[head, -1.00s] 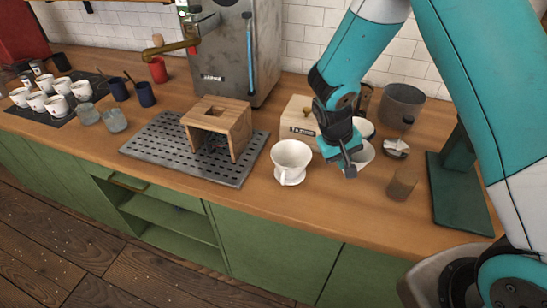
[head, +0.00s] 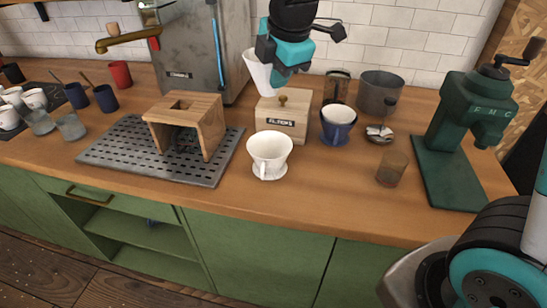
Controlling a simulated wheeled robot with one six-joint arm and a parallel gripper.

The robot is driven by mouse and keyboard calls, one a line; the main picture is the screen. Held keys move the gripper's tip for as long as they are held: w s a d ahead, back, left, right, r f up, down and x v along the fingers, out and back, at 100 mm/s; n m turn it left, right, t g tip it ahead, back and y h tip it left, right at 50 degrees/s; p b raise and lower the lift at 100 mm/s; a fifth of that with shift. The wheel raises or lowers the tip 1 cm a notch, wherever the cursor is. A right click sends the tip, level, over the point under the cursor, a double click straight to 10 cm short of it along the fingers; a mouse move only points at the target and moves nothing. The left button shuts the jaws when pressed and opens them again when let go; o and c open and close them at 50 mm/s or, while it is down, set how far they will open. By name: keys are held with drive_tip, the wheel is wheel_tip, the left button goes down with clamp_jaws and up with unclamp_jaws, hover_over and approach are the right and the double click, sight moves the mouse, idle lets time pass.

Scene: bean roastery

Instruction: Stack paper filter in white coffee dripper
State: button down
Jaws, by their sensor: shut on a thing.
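The white coffee dripper (head: 268,154) stands upright on the wooden counter, its handle toward the front edge. Its open top faces up and looks empty. My gripper (head: 276,74) is high above the counter, behind the dripper and over the filter box. It is shut on a white paper filter (head: 257,70), a cone shape hanging at the left of the fingers, clear of everything. The gripper hides part of the filter.
A blue dripper (head: 338,127) and a brown glass (head: 391,169) stand to the right, with a green grinder (head: 455,135) beyond. A wooden stand (head: 187,122) on a metal tray (head: 118,157) is left.

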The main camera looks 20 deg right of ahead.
wheel_tip(320, 180, down, 17)
drive_tip(key=shift+f+p, duration=0.2)
drive_tip(key=shift+p, duration=0.1)
drive_tip(key=shift+f+b, duration=0.5)
drive_tip(key=shift+f, duration=0.15)
drive_tip(key=c, duration=1.5)
unclamp_jaws()
drive_tip(key=shift+c, duration=0.2)
